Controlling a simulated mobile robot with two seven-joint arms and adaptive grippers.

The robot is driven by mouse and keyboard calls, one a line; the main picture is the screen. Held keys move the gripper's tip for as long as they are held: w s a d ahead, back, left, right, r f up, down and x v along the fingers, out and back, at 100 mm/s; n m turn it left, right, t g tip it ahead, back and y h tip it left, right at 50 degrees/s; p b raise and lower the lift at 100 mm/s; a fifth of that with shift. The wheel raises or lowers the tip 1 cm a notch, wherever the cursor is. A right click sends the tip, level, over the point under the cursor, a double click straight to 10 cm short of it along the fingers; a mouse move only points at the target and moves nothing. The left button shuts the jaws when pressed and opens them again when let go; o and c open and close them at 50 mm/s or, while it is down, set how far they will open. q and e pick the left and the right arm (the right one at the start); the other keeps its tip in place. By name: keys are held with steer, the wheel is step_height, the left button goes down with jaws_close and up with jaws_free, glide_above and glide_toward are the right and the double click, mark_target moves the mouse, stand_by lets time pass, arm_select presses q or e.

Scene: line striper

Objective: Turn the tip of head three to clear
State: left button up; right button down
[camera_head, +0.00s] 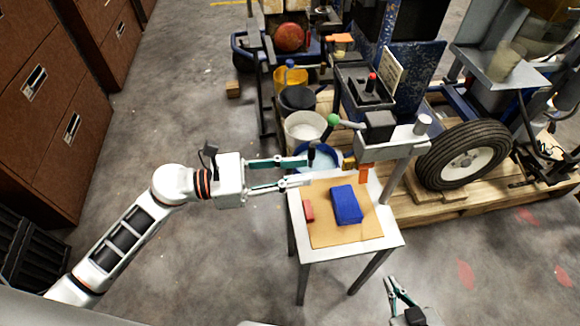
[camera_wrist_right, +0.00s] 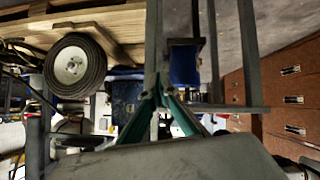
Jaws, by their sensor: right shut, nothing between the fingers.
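A grey bracket arm (camera_head: 400,143) stands over the small white table (camera_head: 299,225). A black block and an orange tip piece (camera_head: 364,173) hang at its left end. Which part is head three, and how its tip is turned, I cannot tell. A dark lever with a green knob (camera_head: 333,120) stands left of the bracket. My left gripper (camera_head: 310,172) is open, its fingers apart, left of the orange piece and near the lever's lower end. My right gripper (camera_head: 390,279) is shut and empty, low in front of the table; its fingertips meet in the right wrist view (camera_wrist_right: 158,86).
A blue block (camera_head: 346,205) and a red block (camera_head: 308,211) lie on a brown board (camera_head: 330,238) on the table. Behind are a white bucket (camera_head: 303,127), a blue basin and a wheel (camera_head: 465,162) on a pallet. Brown cabinets (camera_head: 50,90) stand left.

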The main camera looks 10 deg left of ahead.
mark_target(343, 166)
arm_select(q)
steer(key=shift+p+x, duration=0.45)
steer(key=shift+x, duration=4.05)
jaws_close()
